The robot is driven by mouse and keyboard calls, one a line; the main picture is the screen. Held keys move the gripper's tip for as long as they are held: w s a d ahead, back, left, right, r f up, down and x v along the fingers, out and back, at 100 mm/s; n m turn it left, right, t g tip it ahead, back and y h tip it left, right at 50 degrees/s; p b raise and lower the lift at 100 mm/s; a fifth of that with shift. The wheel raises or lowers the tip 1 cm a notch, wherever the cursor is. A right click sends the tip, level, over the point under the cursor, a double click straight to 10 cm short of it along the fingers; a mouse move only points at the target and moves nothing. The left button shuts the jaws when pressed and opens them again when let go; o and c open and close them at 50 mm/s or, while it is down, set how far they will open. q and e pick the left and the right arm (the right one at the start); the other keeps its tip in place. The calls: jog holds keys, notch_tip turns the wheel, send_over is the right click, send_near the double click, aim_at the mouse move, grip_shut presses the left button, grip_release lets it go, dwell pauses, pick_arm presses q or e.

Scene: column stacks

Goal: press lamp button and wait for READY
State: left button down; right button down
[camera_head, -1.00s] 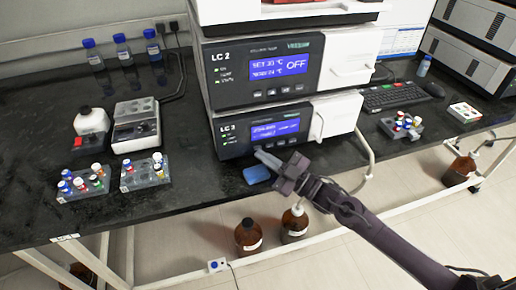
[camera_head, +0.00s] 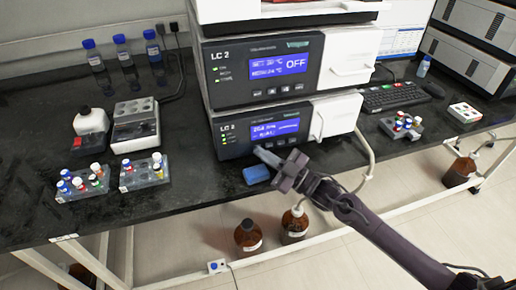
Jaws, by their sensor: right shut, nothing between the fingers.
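Two stacked LC units stand on the black bench. The upper unit (camera_head: 232,80) has a lit blue screen (camera_head: 278,66) reading OFF in large letters, with a row of small buttons below it. The lower unit (camera_head: 228,148) has a lit blue screen (camera_head: 275,130) with small text I cannot read, and small green lights at its left. My right gripper (camera_head: 262,154) is shut and empty, its tips close to the lower front of the lower unit, beside its button row. I cannot tell whether the tips touch it. No READY text is legible. My left gripper is not in view.
A blue block (camera_head: 256,175) lies on the bench just below my right gripper. Vial racks (camera_head: 145,176) and a small device (camera_head: 136,130) stand at the left. A keyboard (camera_head: 394,98) and another vial rack (camera_head: 398,131) are at the right. Brown bottles (camera_head: 248,237) stand below the bench edge.

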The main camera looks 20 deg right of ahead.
jog(key=shift+s+f, duration=0.1)
jog(key=shift+s+f+p, duration=0.15)
jog(key=shift+s+p, duration=0.35)
jog(key=shift+s, duration=0.2)
jog(key=s+p, duration=0.2)
jog(key=s, duration=0.1)
jog(key=shift+s+d+p, duration=0.1)
jog(key=shift+s+p, duration=0.2)
jog(key=shift+p, duration=0.05)
jog(key=shift+s+p, duration=0.3)
jog(key=shift+s, duration=0.4)
dwell(5.8)
